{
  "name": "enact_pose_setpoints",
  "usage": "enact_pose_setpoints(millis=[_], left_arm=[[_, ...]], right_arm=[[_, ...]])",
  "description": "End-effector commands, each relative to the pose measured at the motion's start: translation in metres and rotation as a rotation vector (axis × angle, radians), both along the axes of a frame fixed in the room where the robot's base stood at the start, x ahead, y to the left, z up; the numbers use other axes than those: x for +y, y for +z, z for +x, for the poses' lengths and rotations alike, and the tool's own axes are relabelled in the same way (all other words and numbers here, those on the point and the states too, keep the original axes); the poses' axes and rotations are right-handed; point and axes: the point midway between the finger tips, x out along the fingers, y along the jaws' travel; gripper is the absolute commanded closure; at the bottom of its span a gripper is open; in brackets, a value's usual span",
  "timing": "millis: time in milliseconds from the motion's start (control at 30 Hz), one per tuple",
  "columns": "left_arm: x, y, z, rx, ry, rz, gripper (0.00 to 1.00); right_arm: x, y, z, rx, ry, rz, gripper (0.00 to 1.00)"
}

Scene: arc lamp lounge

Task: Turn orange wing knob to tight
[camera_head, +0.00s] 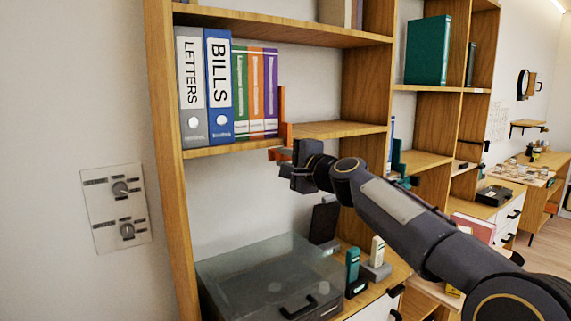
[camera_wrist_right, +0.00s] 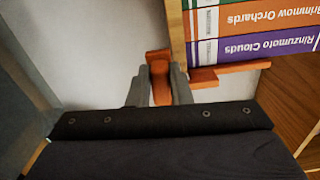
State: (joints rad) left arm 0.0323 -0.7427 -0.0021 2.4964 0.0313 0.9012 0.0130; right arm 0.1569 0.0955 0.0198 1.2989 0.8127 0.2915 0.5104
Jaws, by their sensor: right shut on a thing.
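The orange wing knob (camera_wrist_right: 160,82) sits between the two grey fingers of my right gripper (camera_wrist_right: 158,92) in the right wrist view. The fingers are shut on it, one on each side. In the head view the right gripper (camera_head: 287,168) is just under the shelf edge, and the knob is mostly hidden by it. An orange clamp (camera_head: 282,112) stands upright at the right end of the row of books; its lower part shows against the shelf (camera_wrist_right: 203,77) in the wrist view. I cannot read any tight mark. My left gripper is out of view.
Two binders (camera_head: 204,85) and several thin books (camera_head: 255,92) stand on the shelf (camera_head: 340,130) above the gripper. Below are a grey clear-lidded box (camera_head: 270,285) and small upright devices (camera_head: 353,270). A wall panel with two dials (camera_head: 117,208) is at left.

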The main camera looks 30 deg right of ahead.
Motion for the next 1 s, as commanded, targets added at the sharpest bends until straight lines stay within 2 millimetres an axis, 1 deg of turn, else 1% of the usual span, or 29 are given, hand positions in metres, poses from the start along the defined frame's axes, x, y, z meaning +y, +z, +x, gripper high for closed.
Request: enact_pose_setpoints(millis=[33,300,767,800,933,967,1000], left_arm=[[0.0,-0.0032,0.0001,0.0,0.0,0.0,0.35],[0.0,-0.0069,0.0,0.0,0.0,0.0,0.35],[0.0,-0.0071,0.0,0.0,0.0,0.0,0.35],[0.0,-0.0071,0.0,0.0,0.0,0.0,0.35],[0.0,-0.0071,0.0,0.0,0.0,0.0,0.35],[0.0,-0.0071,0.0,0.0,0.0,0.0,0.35],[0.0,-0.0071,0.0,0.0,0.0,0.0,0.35]], right_arm=[[0.0005,-0.0026,0.0003,0.0,0.002,-0.02,1.0],[0.0008,-0.0028,0.0003,-0.004,0.002,-0.092,1.0],[0.0008,-0.0028,0.0004,-0.004,0.002,-0.106,1.0],[0.0008,-0.0029,0.0004,-0.004,0.002,-0.106,0.79],[0.0006,-0.0026,0.0004,-0.005,0.002,-0.105,0.62],[0.0005,-0.0025,0.0004,-0.005,0.002,-0.104,0.6],[0.0005,-0.0023,0.0003,-0.006,0.002,-0.104,0.6]])
